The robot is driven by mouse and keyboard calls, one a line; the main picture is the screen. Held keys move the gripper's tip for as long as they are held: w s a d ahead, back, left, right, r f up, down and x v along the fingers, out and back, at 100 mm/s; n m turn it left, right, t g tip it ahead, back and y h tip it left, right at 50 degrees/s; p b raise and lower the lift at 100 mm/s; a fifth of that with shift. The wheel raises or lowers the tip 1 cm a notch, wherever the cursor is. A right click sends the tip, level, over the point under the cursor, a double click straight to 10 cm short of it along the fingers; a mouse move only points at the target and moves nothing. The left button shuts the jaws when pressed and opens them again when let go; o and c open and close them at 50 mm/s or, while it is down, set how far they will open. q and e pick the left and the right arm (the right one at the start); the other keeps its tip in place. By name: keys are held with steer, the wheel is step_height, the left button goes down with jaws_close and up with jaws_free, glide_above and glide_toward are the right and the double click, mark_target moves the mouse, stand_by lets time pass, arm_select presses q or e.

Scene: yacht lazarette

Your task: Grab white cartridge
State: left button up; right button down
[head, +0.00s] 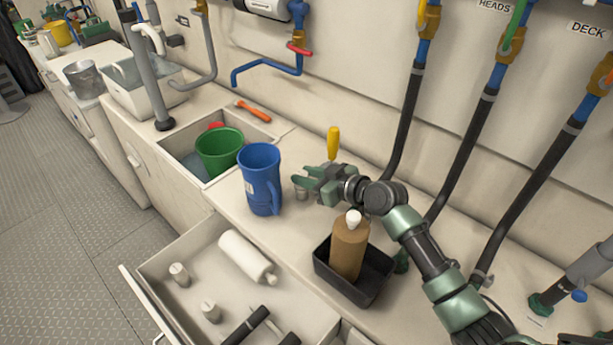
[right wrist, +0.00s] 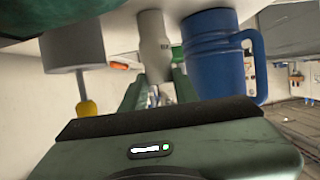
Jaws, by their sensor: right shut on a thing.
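My right gripper (head: 318,183) reaches in from the right, low over the counter, just right of the blue jug. It is shut on a small pale grey-white cylinder (head: 300,190), mostly hidden by the fingers in the head view. In the right wrist view that pale cylinder (right wrist: 153,45) has a wide end against the counter, a narrower end between the fingers and a small dark mark. A larger white cartridge-shaped cylinder (head: 245,256) with a nozzle-like end lies in the open drawer. My left gripper is not in view.
The blue jug (head: 261,180) stands close beside the gripper. A yellow handle (head: 333,143) rises behind it. A brown bottle (head: 348,250) stands in a black tray (head: 381,267) in front. The open drawer (head: 160,262) also holds small white pieces. A green bucket (head: 220,152) sits in the sink.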

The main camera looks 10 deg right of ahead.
steer(key=shift+f, duration=0.15)
steer(key=c, duration=1.1)
jaws_free()
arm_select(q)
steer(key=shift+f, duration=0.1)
arm_select(e)
steer(key=shift+s+d+r, duration=0.15)
steer(key=shift+r, duration=0.15)
arm_select(q)
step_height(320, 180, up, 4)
steer(key=p, duration=0.3)
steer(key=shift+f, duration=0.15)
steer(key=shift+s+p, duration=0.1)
steer(key=shift+p, duration=0.2)
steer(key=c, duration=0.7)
arm_select(e)
steer(key=v, duration=1.1)
steer(key=shift+s+d+r, duration=0.1)
steer(key=shift+s+d, duration=0.05)
steer(key=shift+s, duration=0.1)
